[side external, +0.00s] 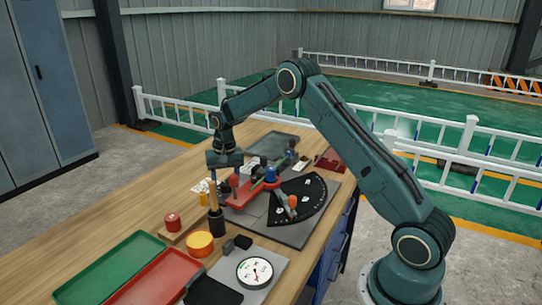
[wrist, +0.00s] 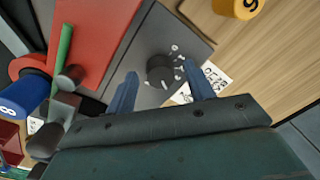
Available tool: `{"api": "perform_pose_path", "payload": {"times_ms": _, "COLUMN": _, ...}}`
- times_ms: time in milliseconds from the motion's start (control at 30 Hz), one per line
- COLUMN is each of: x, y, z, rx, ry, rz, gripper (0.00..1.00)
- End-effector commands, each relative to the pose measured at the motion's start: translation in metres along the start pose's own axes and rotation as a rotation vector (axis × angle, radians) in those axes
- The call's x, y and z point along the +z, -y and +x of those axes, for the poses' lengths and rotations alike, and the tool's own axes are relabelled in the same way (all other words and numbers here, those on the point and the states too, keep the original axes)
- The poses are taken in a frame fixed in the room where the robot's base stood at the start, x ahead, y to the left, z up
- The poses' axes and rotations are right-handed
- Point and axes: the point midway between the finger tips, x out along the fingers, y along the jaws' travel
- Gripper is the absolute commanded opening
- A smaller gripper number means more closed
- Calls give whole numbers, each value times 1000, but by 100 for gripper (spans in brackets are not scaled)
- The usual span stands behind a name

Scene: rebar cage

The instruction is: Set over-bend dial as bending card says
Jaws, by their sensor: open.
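The over-bend dial (wrist: 160,70) is a black round knob with a pale pointer line, on a grey plate with small white marks around it, in the wrist view. My gripper (wrist: 161,88) is open, with one blue finger on each side of the knob; I cannot tell whether either touches it. A white card with black lettering (wrist: 214,78) lies on the wood beside the plate, partly hidden by the right finger; its full text is not readable. In the side view my gripper (side external: 224,182) points down over the bender plate's left part, and the dial is hidden there.
Beside the dial are a red bar (wrist: 95,35), a green rod (wrist: 62,50) and a blue numbered cylinder (wrist: 22,97). A black fan-shaped scale (side external: 312,192) lies right of my gripper. Green (side external: 110,268) and red (side external: 155,283) trays and a round gauge (side external: 255,272) are in front.

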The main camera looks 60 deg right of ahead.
Motion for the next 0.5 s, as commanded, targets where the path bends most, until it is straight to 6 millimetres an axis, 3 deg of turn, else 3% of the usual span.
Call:
{"api": "perform_pose_path", "payload": {"times_ms": 267, "x": 0, "y": 0, "z": 2, "rx": 0, "ry": 0, "rz": 0, "gripper": 53}}
{"api": "perform_pose_path", "payload": {"times_ms": 500, "x": 0, "y": 0, "z": 1, "rx": 0, "ry": 0, "rz": 0, "gripper": 10}}
